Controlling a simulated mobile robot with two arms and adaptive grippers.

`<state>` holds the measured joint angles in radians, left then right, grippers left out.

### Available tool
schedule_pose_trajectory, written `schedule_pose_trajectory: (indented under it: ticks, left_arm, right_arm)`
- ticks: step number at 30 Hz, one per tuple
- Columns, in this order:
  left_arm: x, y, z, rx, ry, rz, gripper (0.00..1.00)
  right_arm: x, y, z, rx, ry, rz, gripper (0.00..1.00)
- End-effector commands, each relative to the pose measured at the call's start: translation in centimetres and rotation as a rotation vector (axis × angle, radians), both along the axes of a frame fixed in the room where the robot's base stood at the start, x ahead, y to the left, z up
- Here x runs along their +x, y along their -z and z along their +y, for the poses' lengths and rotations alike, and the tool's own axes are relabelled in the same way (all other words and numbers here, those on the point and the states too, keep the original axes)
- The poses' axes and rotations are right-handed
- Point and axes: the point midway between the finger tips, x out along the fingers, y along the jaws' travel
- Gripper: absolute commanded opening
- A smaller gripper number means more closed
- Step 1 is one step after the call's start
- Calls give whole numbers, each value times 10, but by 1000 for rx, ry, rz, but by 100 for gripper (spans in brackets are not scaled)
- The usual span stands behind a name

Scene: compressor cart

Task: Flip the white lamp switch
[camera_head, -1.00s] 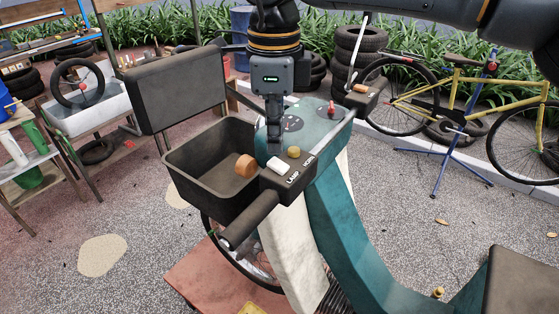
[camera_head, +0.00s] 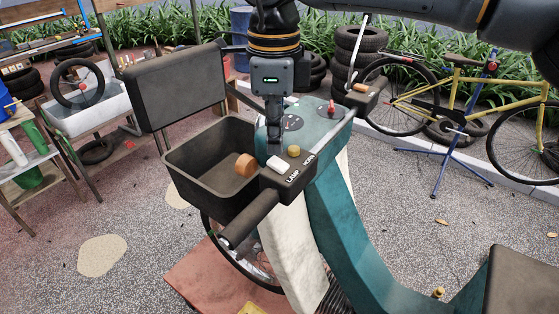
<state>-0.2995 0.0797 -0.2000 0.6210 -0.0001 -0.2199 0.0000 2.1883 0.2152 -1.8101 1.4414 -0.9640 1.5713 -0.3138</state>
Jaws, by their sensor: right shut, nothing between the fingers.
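The white lamp switch (camera_head: 279,164) sits on the dark control box (camera_head: 299,178) at the inner end of the handlebar grip, above the printed word LAMP. A round yellow button (camera_head: 294,151) is beside it, near the word HORN. My right gripper (camera_head: 274,148) points down just behind the white switch, its fingers shut and empty. The fingertips are very close to the switch; I cannot tell whether they touch it. My left gripper is not in view.
The black grip (camera_head: 249,219) extends toward the front. A teal body panel (camera_head: 320,128) with a red lever (camera_head: 331,109) lies behind and right.

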Motion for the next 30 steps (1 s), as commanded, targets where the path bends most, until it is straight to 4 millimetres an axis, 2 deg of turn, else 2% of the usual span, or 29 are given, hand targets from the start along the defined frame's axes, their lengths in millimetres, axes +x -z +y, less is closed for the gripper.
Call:
schedule_pose_trajectory:
  ticks: [30]
  left_arm:
    - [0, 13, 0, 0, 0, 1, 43]
  right_arm:
    - [0, 16, 0, 0, 0, 0, 0]
